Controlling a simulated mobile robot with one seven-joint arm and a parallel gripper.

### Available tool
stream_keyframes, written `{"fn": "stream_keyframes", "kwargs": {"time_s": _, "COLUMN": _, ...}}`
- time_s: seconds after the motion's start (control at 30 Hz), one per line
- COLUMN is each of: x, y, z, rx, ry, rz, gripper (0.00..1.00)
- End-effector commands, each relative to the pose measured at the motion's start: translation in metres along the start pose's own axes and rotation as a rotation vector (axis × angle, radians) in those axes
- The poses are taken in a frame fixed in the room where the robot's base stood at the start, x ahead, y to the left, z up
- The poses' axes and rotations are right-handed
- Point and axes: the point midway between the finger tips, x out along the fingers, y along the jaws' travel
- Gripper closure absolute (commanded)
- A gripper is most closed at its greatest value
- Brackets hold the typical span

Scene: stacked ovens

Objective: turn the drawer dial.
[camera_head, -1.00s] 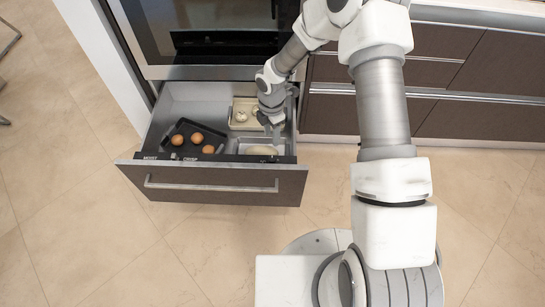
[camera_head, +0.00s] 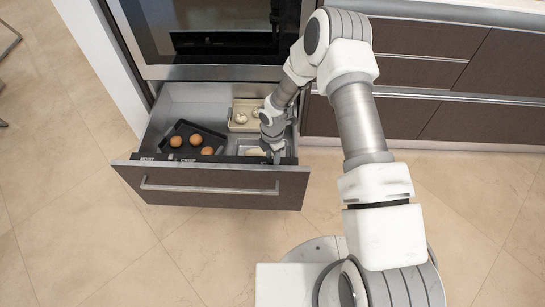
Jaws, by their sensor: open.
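The drawer (camera_head: 222,190) is pulled out below the oven. Its front panel has a long bar handle, and the top edge of the panel carries a dark strip (camera_head: 210,159) with small white lettering, "MOIST" and "CRISP". The dial itself is too small to make out. My gripper (camera_head: 275,158) is open at the right end of this strip, reaching down over the drawer's inner front edge. Its fingers are small and partly hidden by the wrist, so I cannot tell whether they touch the dial.
Inside the drawer are a dark tray (camera_head: 186,130) with brown eggs, a beige tray (camera_head: 236,113) with pale round items and a metal pan (camera_head: 246,143). The oven (camera_head: 210,40) stands above. Brown cabinets (camera_head: 430,70) line the right. The floor in front is clear.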

Motion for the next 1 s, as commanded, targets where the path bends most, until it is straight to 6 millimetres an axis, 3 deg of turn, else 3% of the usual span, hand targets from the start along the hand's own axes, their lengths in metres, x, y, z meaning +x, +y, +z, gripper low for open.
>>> {"fn": "stream_keyframes", "kwargs": {"time_s": 0.07, "x": -0.0001, "y": 0.0, "z": 0.0, "rx": 0.0, "ry": 0.0, "rz": 0.0, "gripper": 0.56}}
{"fn": "stream_keyframes", "kwargs": {"time_s": 0.3, "x": -0.0003, "y": -0.0001, "z": 0.0, "rx": 0.0, "ry": 0.0, "rz": 0.0, "gripper": 0.99}}
{"fn": "stream_keyframes", "kwargs": {"time_s": 0.67, "x": -0.0001, "y": -0.0001, "z": -0.0002, "rx": 0.021, "ry": 0.0, "rz": 0.0, "gripper": 1.0}}
{"fn": "stream_keyframes", "kwargs": {"time_s": 1.0, "x": 0.0011, "y": 0.0001, "z": 0.0001, "rx": 0.208, "ry": -0.001, "rz": 0.0, "gripper": 1.0}}
